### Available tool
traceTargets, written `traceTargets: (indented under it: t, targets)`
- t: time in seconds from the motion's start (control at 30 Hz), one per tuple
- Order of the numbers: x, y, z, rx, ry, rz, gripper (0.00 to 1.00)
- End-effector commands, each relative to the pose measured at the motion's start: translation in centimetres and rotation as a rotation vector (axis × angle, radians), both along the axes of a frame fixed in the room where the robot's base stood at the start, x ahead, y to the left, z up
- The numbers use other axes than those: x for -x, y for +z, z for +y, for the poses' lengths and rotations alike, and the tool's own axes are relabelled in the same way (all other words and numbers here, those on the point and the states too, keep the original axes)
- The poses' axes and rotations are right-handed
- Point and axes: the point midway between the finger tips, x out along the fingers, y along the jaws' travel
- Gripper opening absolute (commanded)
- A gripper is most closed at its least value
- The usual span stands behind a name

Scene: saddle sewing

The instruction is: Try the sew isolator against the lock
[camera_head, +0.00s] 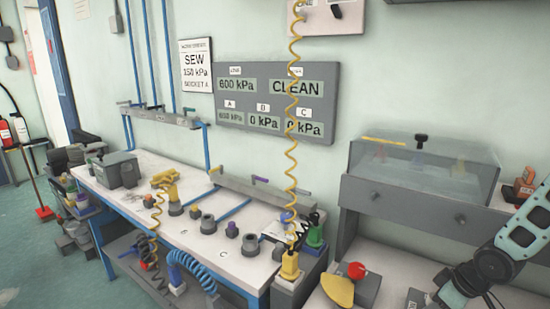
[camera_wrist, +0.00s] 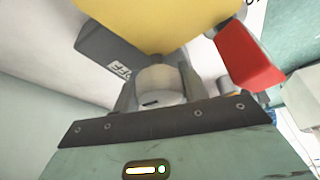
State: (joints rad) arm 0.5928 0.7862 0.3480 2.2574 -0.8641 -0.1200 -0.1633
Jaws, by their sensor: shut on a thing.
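A yellow fan-shaped plate (camera_head: 340,290) and a red part (camera_head: 356,270) sit on a grey box at the lower middle right of the head view. I take these to be the sew isolator and its lock, but no name is readable on them. In the wrist view a large yellow part (camera_wrist: 160,22) fills the top, with a red block (camera_wrist: 247,62) at right and a grey block (camera_wrist: 112,55) labelled OFF at left. My gripper (camera_wrist: 158,80) is shut on a pale round part (camera_wrist: 158,84) just below the yellow part. In the head view my gripper (camera_head: 446,298) is partly cut off.
A yellow coiled hose (camera_head: 292,130) hangs before the pressure panel (camera_head: 275,100). A clear-lidded case (camera_head: 425,170) stands behind my arm. A sign (camera_head: 196,66) reads SEW 150 kPa, SOCKET A.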

Motion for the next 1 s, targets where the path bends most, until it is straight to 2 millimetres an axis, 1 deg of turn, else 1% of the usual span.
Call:
traceTargets:
  t: [0.2, 1.0]
  targets:
    - [0.00, -0.10, -0.08, 0.002, -0.044, 0.000, 0.17]
    - [0.03, -0.10, -0.09, 0.001, -0.101, 0.002, 0.17]
